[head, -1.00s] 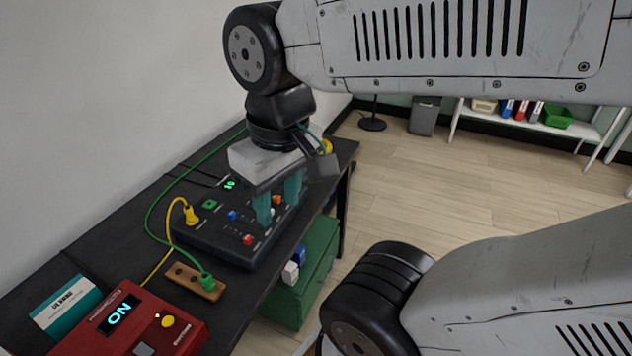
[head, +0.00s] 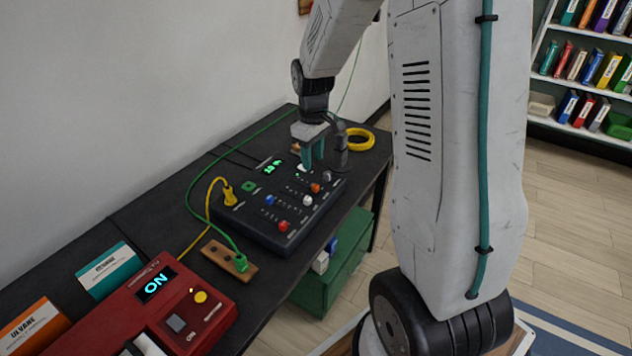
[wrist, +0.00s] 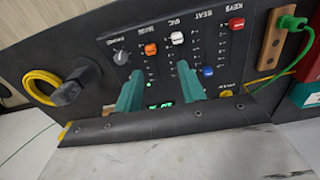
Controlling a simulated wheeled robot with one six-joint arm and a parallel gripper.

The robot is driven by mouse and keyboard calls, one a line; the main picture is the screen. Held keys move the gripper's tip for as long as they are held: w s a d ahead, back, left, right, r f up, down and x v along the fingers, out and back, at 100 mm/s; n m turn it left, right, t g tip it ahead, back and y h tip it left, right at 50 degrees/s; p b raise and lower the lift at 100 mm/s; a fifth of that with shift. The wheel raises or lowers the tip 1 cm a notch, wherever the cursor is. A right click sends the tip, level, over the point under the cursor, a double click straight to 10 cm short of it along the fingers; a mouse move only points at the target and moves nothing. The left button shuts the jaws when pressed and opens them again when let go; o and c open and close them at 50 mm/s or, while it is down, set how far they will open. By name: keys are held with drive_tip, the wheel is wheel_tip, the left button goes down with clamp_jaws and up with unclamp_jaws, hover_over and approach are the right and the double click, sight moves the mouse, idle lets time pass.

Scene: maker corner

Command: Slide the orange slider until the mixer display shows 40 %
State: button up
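The black mixer (head: 272,220) lies on the dark table, with several coloured slider caps. The orange slider (head: 314,188) is near its right end and shows in the wrist view (wrist: 151,50). The mixer display (head: 270,166) is lit green, but its digits are too small to read surely. My gripper (head: 312,168) has teal fingers spread apart above the mixer's far right part. In the wrist view my gripper (wrist: 158,68) is open and empty, with the orange slider just beyond the gap between its fingertips. I cannot tell the fingertips' height over the panel.
White (head: 278,200), blue (head: 270,200) and red (head: 283,226) caps and a grey knob (head: 327,176) are also on the mixer. A yellow coil (head: 360,139) lies behind it. A red power unit (head: 150,310) stands at front left.

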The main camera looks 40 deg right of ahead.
sight(315, 185)
drive_tip(key=f, duration=0.1)
drive_tip(key=d+f, duration=0.1)
drive_tip(key=w+f, duration=0.1)
drive_tip(key=shift+w+d+f, duration=0.1)
drive_tip(key=shift+d+f, duration=0.25)
drive_tip(key=shift+d, duration=0.05)
wheel_tip(315, 185, down, 7)
drive_tip(key=shift+f, duration=0.1)
clamp_jaws()
drive_tip(key=shift+w, duration=0.15)
